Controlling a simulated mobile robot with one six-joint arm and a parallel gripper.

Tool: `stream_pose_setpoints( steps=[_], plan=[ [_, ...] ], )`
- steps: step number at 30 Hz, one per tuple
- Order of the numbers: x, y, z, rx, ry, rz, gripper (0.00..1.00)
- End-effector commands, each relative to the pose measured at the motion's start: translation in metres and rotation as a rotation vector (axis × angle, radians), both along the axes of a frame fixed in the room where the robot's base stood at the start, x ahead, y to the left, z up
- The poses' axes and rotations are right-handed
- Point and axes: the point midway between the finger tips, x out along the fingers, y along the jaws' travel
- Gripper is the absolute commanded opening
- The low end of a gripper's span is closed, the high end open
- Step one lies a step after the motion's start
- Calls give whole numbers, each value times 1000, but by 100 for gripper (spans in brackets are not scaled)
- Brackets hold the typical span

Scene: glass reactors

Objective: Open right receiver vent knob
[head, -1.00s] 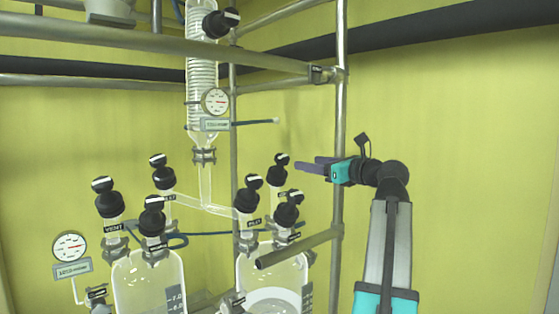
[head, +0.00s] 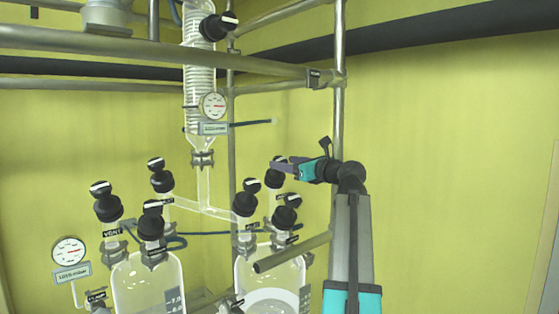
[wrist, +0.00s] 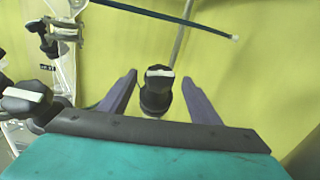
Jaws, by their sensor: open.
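The right receiver (head: 262,275) is a clear glass vessel with several black-capped knobs on top. My gripper (head: 281,165) is at its rear knob (head: 276,179), from the right side. In the wrist view that black knob (wrist: 156,97), with a white bar on its top, stands between my two purple fingers. The fingers are open, with a gap on each side of the knob. The knob's label is too hidden to read. The right receiver's left knob (head: 246,203) and front knob (head: 285,215) stand close by.
A left receiver (head: 148,285) with similar knobs, one labelled VENT, stands to the left. A glass coil column (head: 198,85) with a gauge is above. A vertical metal post (head: 338,110) and a cut horizontal bar (head: 290,252) are close to my arm. Right of my arm is clear.

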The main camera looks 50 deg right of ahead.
Motion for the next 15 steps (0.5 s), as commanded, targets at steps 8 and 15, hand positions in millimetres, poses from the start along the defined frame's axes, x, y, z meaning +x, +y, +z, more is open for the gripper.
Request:
stream_pose_setpoints(
  steps=[8, 15],
  plan=[
    [30, -3, 1, 0, 0, 1, 57],
    [36, -3, 0, 0, -1, 0, 57]
  ],
)
